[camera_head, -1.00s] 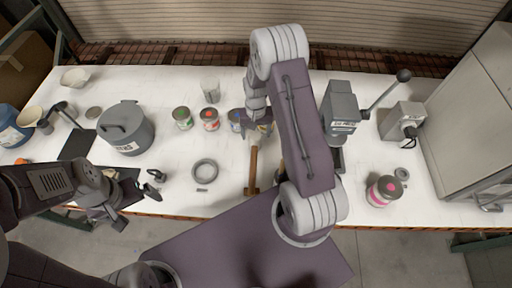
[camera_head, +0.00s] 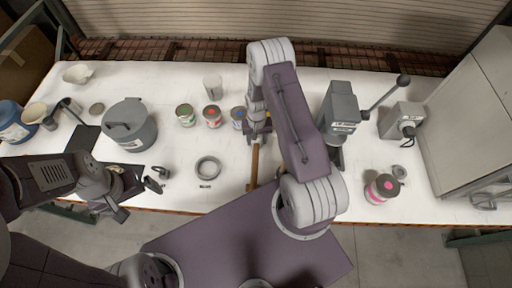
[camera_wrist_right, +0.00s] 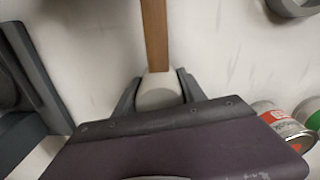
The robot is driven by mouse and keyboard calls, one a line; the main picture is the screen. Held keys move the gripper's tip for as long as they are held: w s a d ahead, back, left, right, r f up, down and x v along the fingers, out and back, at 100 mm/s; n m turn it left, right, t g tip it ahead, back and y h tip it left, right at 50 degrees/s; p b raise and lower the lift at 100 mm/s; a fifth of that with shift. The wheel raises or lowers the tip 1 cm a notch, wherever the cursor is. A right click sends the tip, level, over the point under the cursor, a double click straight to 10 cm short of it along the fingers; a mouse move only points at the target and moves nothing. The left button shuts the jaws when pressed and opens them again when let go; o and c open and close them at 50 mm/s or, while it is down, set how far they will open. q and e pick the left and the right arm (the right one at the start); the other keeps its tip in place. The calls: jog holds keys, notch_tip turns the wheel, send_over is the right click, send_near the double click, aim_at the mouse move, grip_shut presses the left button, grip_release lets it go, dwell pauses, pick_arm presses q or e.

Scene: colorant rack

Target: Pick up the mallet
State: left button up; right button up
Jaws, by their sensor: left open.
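The mallet (camera_head: 254,165) lies on the white table with its wooden handle pointing toward the near edge. Its darker near end is at the table edge beside my purple body panel. In the right wrist view the handle (camera_wrist_right: 155,35) runs up from a pale rounded end (camera_wrist_right: 158,92). My right gripper (camera_head: 258,138) is low over the pale end, with one finger on each side in the wrist view (camera_wrist_right: 159,80). Whether the fingers press on it cannot be told. My left gripper (camera_head: 138,183) is open and empty near the left front edge.
Several small cans, including a red-labelled one (camera_head: 212,116), stand left of the right gripper. A grey ring (camera_head: 208,168) lies left of the mallet. A grey press (camera_head: 340,115) stands right of it. A large grey pot (camera_head: 130,125) and a pink-banded can (camera_head: 381,188) are farther out.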

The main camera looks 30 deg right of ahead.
grip_shut()
jog(key=shift+r, duration=0.15)
jog(key=shift+r, duration=0.3)
notch_tip(320, 180, up, 8)
jog(key=b, duration=0.2)
jog(key=shift+r+b, duration=0.1)
jog(key=shift+b, duration=0.2)
jog(key=shift+s+r, duration=0.1)
jog(key=shift+r, duration=0.4)
